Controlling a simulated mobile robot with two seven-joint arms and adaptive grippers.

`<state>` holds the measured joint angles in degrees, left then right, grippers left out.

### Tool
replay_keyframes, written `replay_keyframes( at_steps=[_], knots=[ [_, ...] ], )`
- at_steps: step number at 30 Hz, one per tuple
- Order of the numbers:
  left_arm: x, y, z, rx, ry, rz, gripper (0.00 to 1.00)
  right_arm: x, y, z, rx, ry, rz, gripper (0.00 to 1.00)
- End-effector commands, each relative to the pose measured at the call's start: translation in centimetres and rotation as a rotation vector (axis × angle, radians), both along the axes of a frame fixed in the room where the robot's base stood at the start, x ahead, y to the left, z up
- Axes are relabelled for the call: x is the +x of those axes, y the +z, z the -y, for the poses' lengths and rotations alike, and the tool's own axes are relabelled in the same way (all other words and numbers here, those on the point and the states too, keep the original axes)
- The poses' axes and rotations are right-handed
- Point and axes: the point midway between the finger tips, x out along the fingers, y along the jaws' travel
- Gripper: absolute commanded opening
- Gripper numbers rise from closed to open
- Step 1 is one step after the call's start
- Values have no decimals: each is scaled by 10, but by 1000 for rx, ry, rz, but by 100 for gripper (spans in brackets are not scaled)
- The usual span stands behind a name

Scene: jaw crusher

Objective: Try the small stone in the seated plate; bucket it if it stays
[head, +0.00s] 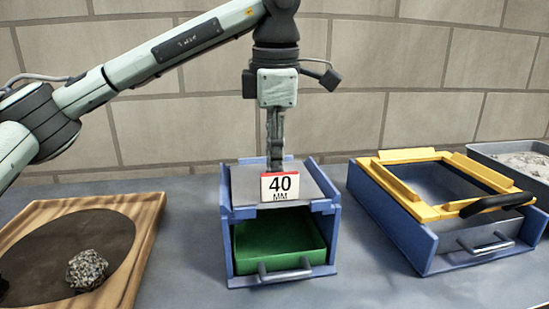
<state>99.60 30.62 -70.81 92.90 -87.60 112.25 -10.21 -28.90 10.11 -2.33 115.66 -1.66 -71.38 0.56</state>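A grey plate (252,184) with a "40 MM" sign (280,187) at its front lies in the top of a blue stand (228,250). My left gripper (276,167) points down over the plate, its fingertips just behind the sign. The fingers show as one narrow column, so whether they are apart or grip something is unclear. A speckled grey stone (87,270) rests on the dark round pad of a wooden tray (138,235) at the left. A dark object (3,287) is cut off at the left edge. My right gripper is out of view.
A green bin (279,247) with a grey handle sits inside the stand, under the plate. At right, another blue stand (395,222) carries a yellow frame (425,211) with a black handle. A grey tray of pale rubble (525,164) stands behind it. Bare table separates the stands.

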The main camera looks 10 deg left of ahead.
Motion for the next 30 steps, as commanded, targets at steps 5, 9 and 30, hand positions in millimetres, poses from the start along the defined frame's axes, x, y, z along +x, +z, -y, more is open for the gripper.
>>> replay_keyframes(
  at_steps=[5, 9, 30],
  knots=[
    [0, 0, 0, 0, 0, 0, 47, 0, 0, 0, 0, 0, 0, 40],
    [0, 0, 0, 0, 0, 0, 47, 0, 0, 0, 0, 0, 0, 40],
    [-12, 101, 4, 0, 2, 5, 47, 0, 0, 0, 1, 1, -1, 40]
  ],
)
